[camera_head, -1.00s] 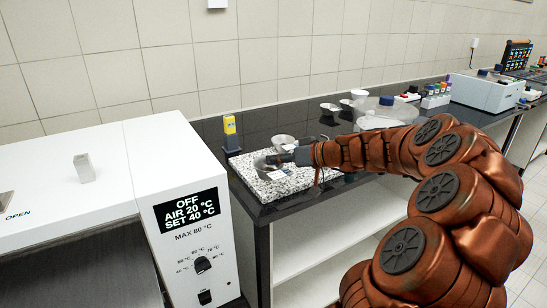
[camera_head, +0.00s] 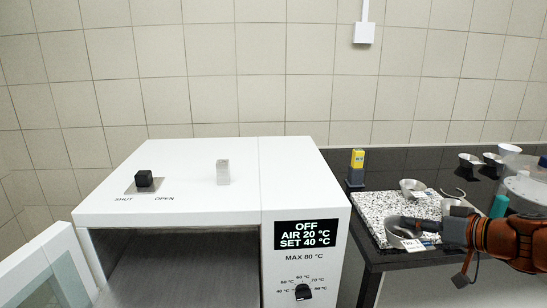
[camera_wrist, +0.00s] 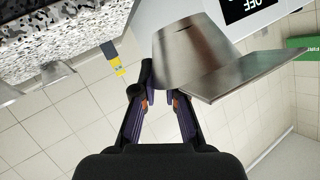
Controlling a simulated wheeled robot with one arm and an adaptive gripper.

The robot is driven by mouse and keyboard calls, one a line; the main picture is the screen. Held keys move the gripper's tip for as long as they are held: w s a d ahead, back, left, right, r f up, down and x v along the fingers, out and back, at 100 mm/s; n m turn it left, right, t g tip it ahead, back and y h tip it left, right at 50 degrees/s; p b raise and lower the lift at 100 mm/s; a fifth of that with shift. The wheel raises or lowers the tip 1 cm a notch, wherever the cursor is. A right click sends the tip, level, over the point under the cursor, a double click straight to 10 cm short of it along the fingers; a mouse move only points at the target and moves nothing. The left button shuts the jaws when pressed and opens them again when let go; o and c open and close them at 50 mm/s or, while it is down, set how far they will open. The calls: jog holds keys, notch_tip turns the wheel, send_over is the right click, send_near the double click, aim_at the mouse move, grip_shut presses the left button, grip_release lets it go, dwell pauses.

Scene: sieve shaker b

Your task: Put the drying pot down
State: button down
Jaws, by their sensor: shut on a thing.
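The drying pot (camera_head: 400,233) is a metal bowl with a pale label (camera_head: 413,245) at its front, over the front part of the speckled slab (camera_head: 373,208). My gripper (camera_head: 440,231) reaches it from the right and is shut on it. In the wrist view, my gripper (camera_wrist: 160,97) has its fingers together at the wall of the metal pot (camera_wrist: 190,52). A flat metal plate (camera_wrist: 247,75) sticks out beside the pot. The slab (camera_wrist: 65,35) shows at upper left there, apart from the pot. Whether the pot touches the slab I cannot tell.
A second metal bowl (camera_head: 411,186) stands on the slab behind the held pot. A yellow-topped device (camera_head: 357,166) stands at the slab's back left. The white oven (camera_head: 235,200), reading OFF, is left. More bowls (camera_head: 470,161) and a clear round container (camera_head: 525,188) are at right.

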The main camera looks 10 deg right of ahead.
notch_tip(320, 180, up, 12)
jog(key=p, duration=1)
jog(key=shift+f+p, duration=0.15)
jog(key=shift+p, duration=0.25)
